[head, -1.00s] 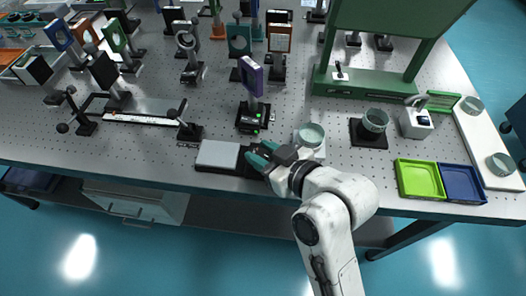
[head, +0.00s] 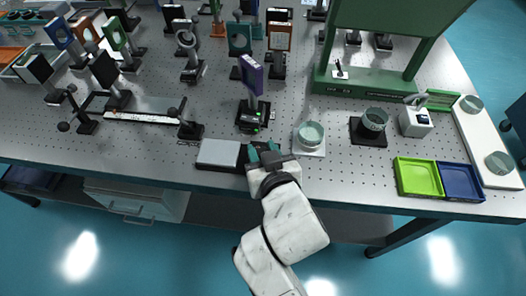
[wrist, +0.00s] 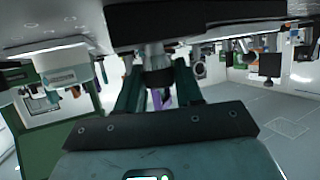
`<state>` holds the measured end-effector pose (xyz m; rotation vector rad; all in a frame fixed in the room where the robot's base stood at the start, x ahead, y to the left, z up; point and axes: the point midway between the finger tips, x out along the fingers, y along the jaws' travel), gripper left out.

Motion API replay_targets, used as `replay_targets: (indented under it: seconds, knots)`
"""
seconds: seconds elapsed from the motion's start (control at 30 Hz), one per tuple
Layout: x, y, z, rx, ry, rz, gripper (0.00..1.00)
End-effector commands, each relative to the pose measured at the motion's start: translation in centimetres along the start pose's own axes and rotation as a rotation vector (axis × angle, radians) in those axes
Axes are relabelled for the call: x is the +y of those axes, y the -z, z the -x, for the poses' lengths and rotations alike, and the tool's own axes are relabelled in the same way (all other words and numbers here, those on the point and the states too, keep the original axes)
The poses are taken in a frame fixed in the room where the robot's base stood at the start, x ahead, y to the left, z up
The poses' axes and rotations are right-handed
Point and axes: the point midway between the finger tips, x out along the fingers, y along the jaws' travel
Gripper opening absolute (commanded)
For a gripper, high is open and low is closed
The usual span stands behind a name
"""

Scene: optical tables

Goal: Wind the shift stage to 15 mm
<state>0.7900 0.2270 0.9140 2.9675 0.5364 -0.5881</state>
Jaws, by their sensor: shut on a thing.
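The shift stage, with a pale grey top plate (head: 218,153) on a black base, lies near the front edge of the table. In the wrist view its dark body (wrist: 190,22) spans the top. My gripper (head: 263,150) is at the right end of the stage. In the wrist view my two teal fingers (wrist: 157,88) are shut on a grey round knob (wrist: 154,58) that sticks out from the dark body. In the head view my gripper hides the knob. I cannot read a scale.
A glass dish on a white pad (head: 310,139) stands close to the right of my gripper. A purple-framed mount (head: 251,90) stands behind. A green tray (head: 418,178) and a blue tray (head: 461,182) lie further right. The floor in front is clear.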

Motion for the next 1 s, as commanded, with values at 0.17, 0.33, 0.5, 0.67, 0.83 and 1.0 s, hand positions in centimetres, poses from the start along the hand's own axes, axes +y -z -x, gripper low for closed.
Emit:
replay_targets:
  seconds: [0.17, 0.33, 0.5, 0.67, 0.83, 1.0]
  knots:
    - [-0.01, -0.12, -0.05, -0.001, -0.042, -0.017, 0.06]
    - [-0.04, -0.07, -0.02, -0.002, -0.058, -0.024, 0.06]
    - [-0.03, -0.07, -0.01, -0.003, -0.060, -0.025, 0.06]
    - [-0.03, -0.08, -0.02, -0.003, -0.060, -0.025, 0.06]
    - [-0.02, -0.07, -0.02, -0.003, -0.059, -0.025, 0.50]
    - [-0.01, -0.05, -0.01, -0.002, -0.059, -0.025, 0.57]
